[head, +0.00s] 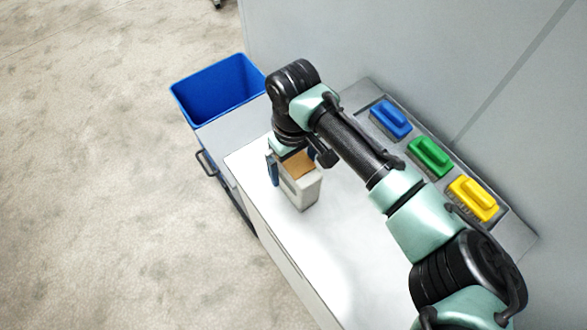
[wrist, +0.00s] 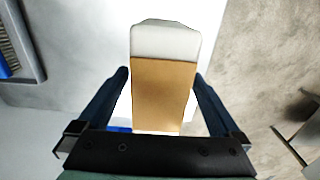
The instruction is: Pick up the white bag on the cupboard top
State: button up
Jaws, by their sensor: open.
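The white bag (head: 303,190) stands upright on the white cupboard top (head: 350,235) in the head view, with a brown panel on its upper part. My gripper (head: 294,168) is over it, with blue fingers on either side of its upper part. In the wrist view the bag (wrist: 165,42) shows its white end and a large brown face between the fingers of my gripper (wrist: 160,76). The fingers are open, with a narrow gap visible beside the bag. The bag's lower part is hidden in the wrist view.
A grey tray (head: 410,152) along the wall holds a blue brush (head: 391,119), a green brush (head: 430,157) and a yellow brush (head: 473,198). An open blue bin (head: 215,90) stands beyond the cupboard's far end. The cupboard top nearer the camera is clear.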

jog(key=shift+f, duration=1.2)
jog(key=c, duration=1.4)
jog(key=shift+r, duration=0.1)
